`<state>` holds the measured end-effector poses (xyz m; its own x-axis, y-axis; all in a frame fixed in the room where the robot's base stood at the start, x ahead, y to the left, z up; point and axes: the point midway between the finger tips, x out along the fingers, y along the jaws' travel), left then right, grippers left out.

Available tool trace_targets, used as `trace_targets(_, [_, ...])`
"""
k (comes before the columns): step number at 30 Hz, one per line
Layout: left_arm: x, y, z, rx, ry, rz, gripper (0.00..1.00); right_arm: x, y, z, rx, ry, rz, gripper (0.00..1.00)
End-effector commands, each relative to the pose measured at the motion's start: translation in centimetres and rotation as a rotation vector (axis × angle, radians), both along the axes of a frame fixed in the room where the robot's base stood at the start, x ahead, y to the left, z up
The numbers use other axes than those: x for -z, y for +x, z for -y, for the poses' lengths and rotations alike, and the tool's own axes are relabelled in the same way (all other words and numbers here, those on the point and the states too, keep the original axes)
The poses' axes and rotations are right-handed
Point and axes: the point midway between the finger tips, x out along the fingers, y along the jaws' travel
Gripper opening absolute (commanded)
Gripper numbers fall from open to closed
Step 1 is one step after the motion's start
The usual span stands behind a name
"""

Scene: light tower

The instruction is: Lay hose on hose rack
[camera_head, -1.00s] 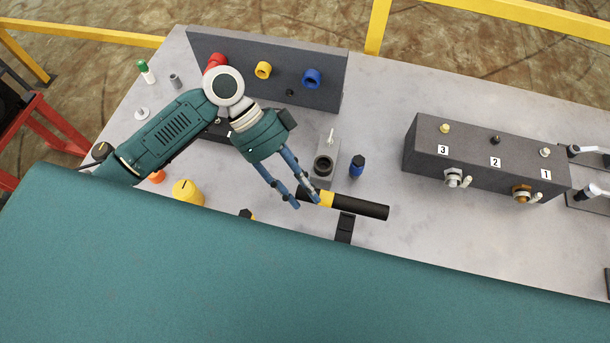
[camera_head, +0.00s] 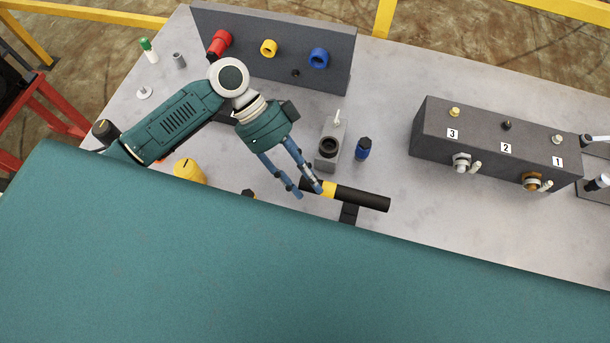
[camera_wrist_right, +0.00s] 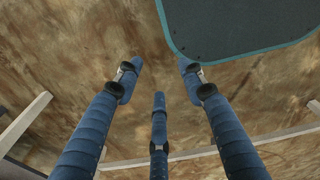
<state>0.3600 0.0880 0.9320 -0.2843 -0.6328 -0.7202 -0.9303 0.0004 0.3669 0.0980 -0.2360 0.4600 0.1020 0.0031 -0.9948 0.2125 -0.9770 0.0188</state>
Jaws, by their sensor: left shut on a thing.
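The hose (camera_head: 361,197) is a short black cylinder with a yellow band, in the head view near the table's front edge. My left gripper (camera_head: 313,190) is shut on it around the yellow band, at the hose's left part. A small black bracket (camera_head: 348,213), which looks like the hose rack, shows just below the hose. The hose overlaps its upper part in the picture; I cannot tell whether they touch. My right gripper (camera_wrist_right: 160,85) shows only in the right wrist view, with fingers spread and nothing between them.
A grey block with a round socket (camera_head: 328,150) and a blue-capped piece (camera_head: 363,148) stand just behind the hose. A dark panel with coloured rings (camera_head: 275,50) is at the back. A numbered box (camera_head: 495,150) stands at the right. A teal surface (camera_head: 250,260) hides the near area.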

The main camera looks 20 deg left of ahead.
Motion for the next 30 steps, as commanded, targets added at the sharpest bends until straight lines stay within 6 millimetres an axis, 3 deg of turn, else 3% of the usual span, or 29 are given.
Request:
trace_targets(15, [4.2,0.0,0.0,0.000,-0.001,0.000,0.00,2.9,-1.0,0.1,-0.001,-0.001,-0.015,0.40])
trace_targets(27, [4.6,0.0,0.0,0.000,0.000,-0.001,0.00,3.1,-0.9,0.0,-0.001,-0.001,-0.013,0.40])
trace_targets(28, [4.6,0.0,0.0,0.000,0.001,-0.001,0.36,3.1,-0.9,0.0,-0.001,-0.001,-0.013,0.40])
trace_targets(30, [4.6,0.0,0.0,0.000,0.001,-0.001,0.50,3.1,-0.8,0.0,-0.001,-0.001,-0.012,0.40])
